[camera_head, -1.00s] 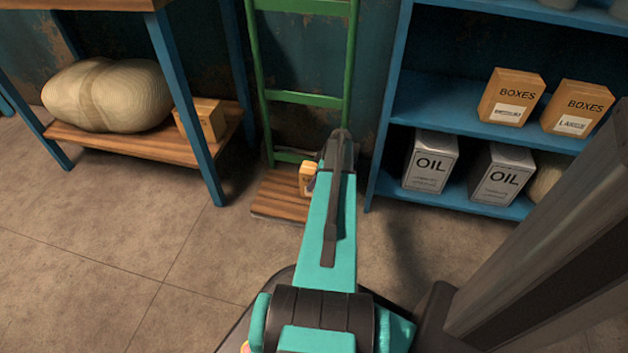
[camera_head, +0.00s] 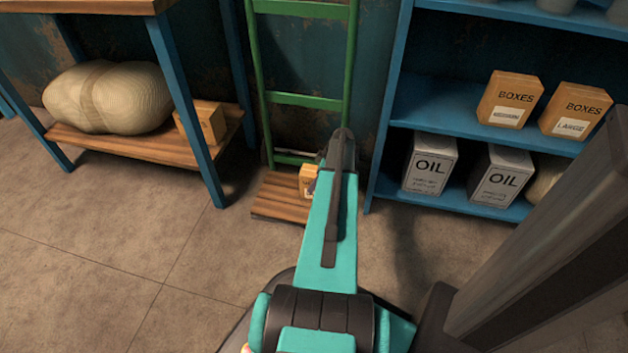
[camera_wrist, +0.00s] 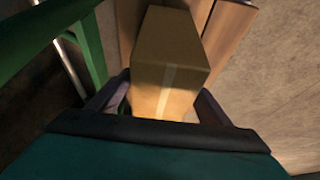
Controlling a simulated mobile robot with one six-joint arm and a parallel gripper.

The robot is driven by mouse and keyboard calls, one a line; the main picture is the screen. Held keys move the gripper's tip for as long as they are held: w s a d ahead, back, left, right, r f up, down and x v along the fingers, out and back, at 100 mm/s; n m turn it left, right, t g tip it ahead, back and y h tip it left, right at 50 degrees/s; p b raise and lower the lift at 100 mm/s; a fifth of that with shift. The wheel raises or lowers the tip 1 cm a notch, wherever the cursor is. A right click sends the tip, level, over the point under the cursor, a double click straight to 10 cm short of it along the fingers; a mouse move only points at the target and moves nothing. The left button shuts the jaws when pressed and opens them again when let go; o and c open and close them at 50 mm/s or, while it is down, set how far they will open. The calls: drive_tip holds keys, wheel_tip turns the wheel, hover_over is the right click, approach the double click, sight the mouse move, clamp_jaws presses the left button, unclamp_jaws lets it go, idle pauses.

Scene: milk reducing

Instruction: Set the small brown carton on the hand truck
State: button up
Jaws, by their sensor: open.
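The small brown carton (camera_head: 306,181) sits on the wooden base of the green hand truck (camera_head: 278,200), partly hidden by my arm in the head view. In the wrist view the carton (camera_wrist: 172,55) stands on the wooden slats with a pale tape strip on it. My gripper (camera_wrist: 160,102) is open, with one finger on each side of the carton's near end. I cannot tell whether either finger touches it. In the head view my arm hides most of the gripper.
A blue shelf (camera_head: 440,105) with oil cans (camera_head: 430,165) and boxes (camera_head: 510,98) stands to the right. A workbench with a lower shelf (camera_head: 130,145) holding a sack (camera_head: 108,97) and a box (camera_head: 203,123) is at left. The floor in front is clear.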

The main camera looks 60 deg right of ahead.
drive_tip(key=p+v, duration=0.3)
drive_tip(key=v, duration=0.7)
drive_tip(key=shift+r+p, duration=0.2)
drive_tip(key=shift+p, duration=0.2)
